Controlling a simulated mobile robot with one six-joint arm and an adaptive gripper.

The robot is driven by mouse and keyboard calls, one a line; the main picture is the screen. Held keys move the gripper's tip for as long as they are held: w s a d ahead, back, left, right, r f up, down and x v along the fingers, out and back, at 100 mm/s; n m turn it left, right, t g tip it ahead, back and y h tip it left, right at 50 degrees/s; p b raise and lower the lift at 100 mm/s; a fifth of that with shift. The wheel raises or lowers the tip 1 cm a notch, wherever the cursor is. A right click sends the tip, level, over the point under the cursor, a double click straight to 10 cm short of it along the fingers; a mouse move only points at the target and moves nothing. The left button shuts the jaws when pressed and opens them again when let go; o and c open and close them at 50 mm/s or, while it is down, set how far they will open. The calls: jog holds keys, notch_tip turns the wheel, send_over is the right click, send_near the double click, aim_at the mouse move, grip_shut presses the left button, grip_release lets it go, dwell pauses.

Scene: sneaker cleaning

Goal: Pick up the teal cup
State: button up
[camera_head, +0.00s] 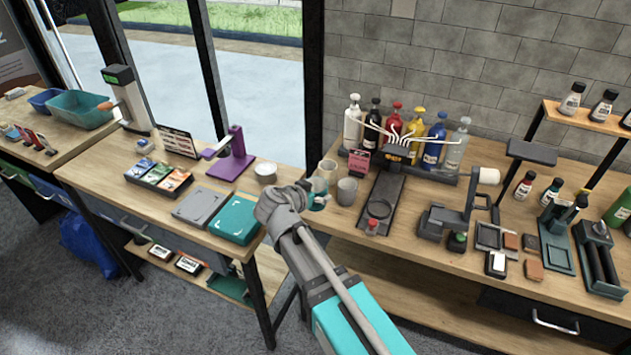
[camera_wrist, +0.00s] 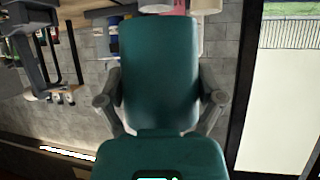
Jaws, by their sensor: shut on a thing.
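The teal cup (camera_wrist: 158,70) fills the middle of the wrist view, between the two grey fingers of my gripper (camera_wrist: 161,101). My gripper is shut on it, with one finger on each side. In the head view my gripper (camera_head: 303,190) is by the left end of the right-hand counter, and only a small teal part of the cup (camera_head: 317,203) shows beside it. My own wrist and arm hide most of the cup there. I cannot tell whether the cup is clear of the counter.
Pale cups (camera_head: 328,170) and a grey cup (camera_head: 347,191) stand close to my gripper. A black tray stand (camera_head: 382,195) and a row of pump bottles (camera_head: 436,137) are to the right. A teal box (camera_head: 235,219) and white dishes (camera_head: 265,171) sit on the left table.

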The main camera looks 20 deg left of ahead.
jog(key=shift+s+d+r, duration=0.2)
jog(key=shift+s+r, duration=0.05)
jog(key=shift+s, duration=0.3)
jog(key=shift+s+d+r, duration=0.2)
jog(key=shift+s+r, duration=0.05)
jog(key=shift+s, duration=0.25)
